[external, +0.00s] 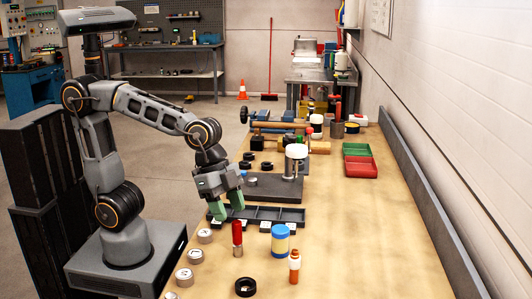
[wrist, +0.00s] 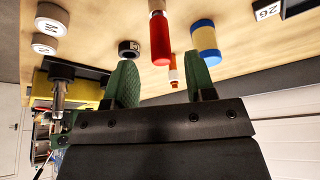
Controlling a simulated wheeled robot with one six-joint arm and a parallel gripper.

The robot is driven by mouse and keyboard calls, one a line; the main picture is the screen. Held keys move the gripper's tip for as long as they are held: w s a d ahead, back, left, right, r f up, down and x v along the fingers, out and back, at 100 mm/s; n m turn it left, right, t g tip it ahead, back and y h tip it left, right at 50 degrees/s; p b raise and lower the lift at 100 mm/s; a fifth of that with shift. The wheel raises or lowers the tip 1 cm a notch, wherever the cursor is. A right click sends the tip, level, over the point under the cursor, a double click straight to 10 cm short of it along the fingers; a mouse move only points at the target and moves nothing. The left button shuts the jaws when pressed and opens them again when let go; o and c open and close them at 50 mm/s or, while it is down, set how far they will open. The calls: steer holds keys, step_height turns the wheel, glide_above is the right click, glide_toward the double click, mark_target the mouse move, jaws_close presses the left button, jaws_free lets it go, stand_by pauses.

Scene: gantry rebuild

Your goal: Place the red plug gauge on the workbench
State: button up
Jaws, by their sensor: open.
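The red plug gauge (external: 237,232) stands upright on the wooden workbench (external: 370,245), with its red part up and its silver end down. In the wrist view the red plug gauge (wrist: 160,38) shows ahead of and between the green fingers. My gripper (external: 227,208) hangs just above and behind the gauge in the external view, with its green fingers apart and nothing between them. In the wrist view my gripper (wrist: 160,77) is also open and empty. I cannot tell the exact gap to the gauge.
Several pale discs (external: 205,236) line the left edge. A dark divided tray (external: 262,214) lies behind. The right side is clear.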

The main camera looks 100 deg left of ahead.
steer(key=v, duration=0.5)
steer(key=s+a+f+n+y, duration=0.1)
steer(key=s+a+f+n, duration=0.1)
steer(key=f, duration=0.1)
steer(key=s+a+f+n, duration=0.2)
steer(key=s+f, duration=0.1)
steer(key=s+a+f+n+y, duration=0.1)
steer(key=s+a+f+n, duration=0.1)
steer(key=f, duration=0.1)
steer(key=shift+s+a+g+y, duration=0.25)
steer(key=shift+a+g+y, duration=0.05)
steer(key=shift+a, duration=0.05)
